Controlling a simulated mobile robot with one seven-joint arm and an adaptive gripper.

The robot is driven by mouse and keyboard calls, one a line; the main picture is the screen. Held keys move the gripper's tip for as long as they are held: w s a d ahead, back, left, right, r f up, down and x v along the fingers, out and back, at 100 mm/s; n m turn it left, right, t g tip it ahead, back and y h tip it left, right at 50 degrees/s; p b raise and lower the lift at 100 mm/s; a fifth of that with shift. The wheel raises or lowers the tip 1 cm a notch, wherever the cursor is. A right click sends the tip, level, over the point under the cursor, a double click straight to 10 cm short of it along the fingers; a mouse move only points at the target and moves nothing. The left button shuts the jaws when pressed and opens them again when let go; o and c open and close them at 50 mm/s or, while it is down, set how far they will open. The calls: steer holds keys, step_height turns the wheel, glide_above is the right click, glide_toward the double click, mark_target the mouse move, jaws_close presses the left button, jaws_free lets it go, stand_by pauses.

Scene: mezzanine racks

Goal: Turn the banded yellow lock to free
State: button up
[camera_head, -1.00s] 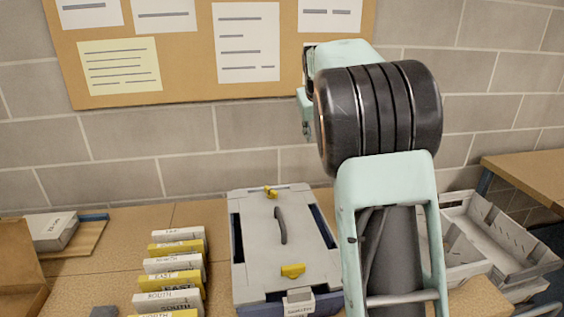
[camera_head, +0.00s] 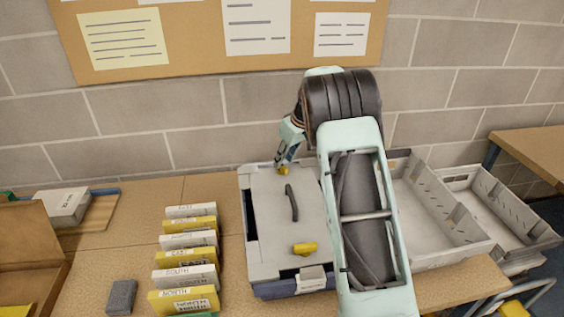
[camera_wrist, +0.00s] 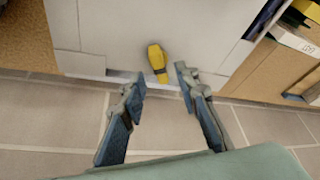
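A grey case (camera_head: 265,215) with a dark curved handle (camera_head: 292,202) lies on the bench. A yellow lock (camera_head: 282,170) sits at the middle of its far edge, partly hidden by my gripper (camera_head: 286,160). A second yellow lock (camera_head: 304,248) sits at the near edge, lying crosswise. In the wrist view my gripper (camera_wrist: 160,77) is open and empty, its two fingertips apart just short of the far lock (camera_wrist: 156,56). That lock points away from the case edge, slightly slanted. I cannot clearly make out a band on either lock.
A row of white and yellow labelled blocks (camera_head: 187,257) stands left of the case. Grey bins (camera_head: 435,215) stand to its right. A small dark block (camera_head: 122,296) lies at the front left. The brick wall (camera_head: 200,120) rises close behind the bench.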

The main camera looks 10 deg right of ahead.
mark_target(282, 166)
steer(key=shift+x, duration=1.65)
jaws_close()
